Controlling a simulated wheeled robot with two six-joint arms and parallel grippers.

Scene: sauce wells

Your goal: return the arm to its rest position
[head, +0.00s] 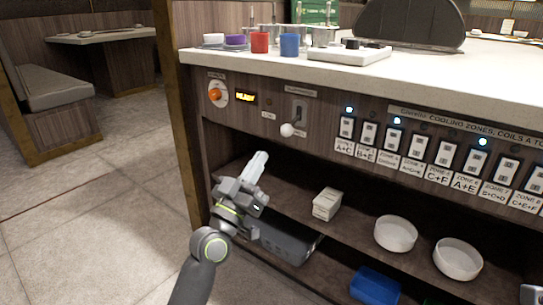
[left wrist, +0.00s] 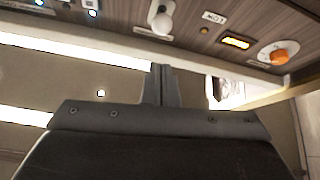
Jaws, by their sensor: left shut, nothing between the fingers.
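My left arm rises from the bottom of the head view. Its left gripper (head: 260,158) is shut and empty, in front of the shelf opening and below the counter's control panel (head: 268,122). The fingers point up, apart from the white-knobbed lever (head: 287,130). In the left wrist view the closed fingers of the left gripper (left wrist: 162,72) stand in the middle, below the lever knob (left wrist: 161,22). A small grey and green piece shows at the lower right edge of the head view, perhaps my right arm; no right gripper fingers show.
The panel has an orange dial (head: 214,95), a lit yellow display (head: 245,98) and a row of switches (head: 392,138). The shelves hold a small box (head: 326,204), white bowls (head: 396,234) and a blue container (head: 375,287). Open floor (head: 95,225) lies left.

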